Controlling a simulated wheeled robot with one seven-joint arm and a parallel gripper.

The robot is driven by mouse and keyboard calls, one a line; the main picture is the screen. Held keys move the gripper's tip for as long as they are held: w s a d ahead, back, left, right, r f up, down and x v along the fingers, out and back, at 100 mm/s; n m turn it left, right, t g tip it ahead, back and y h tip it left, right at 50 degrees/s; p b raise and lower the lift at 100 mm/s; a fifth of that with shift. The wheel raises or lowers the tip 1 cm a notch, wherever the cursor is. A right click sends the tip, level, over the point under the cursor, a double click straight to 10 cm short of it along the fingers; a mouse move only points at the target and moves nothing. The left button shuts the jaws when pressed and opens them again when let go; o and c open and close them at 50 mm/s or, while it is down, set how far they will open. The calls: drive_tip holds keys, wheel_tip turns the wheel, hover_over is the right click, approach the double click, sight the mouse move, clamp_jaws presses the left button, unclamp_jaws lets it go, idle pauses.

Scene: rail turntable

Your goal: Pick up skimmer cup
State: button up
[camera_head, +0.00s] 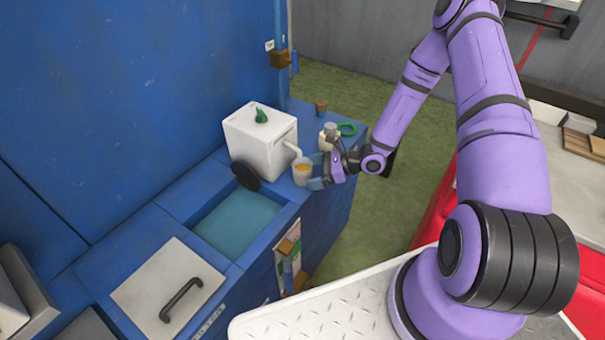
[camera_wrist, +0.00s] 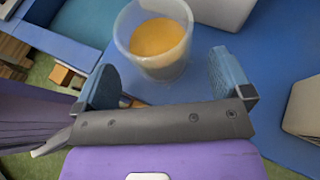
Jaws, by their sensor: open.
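The skimmer cup (camera_head: 302,172) is a translucent cup with orange-yellow contents. It stands upright on the blue counter, just in front of the white box with a spout. In the wrist view the cup (camera_wrist: 153,40) is at the top middle, beyond and partly between the two blue-grey fingers. My gripper (camera_head: 318,172) is at the cup's right side in the head view. In the wrist view my gripper (camera_wrist: 167,78) is open, and the lower part of the cup reaches into the gap. I cannot tell whether a finger touches it.
A white box (camera_head: 262,143) with a green knob stands behind the cup. A black round lid (camera_head: 245,176) and a teal basin (camera_head: 237,222) are left of it. A white container (camera_head: 328,136), a green ring (camera_head: 347,129) and a small brown pot (camera_head: 321,106) stand behind my gripper.

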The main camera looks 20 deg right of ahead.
drive_tip(key=shift+x, duration=1.45)
drive_tip(key=c, duration=1)
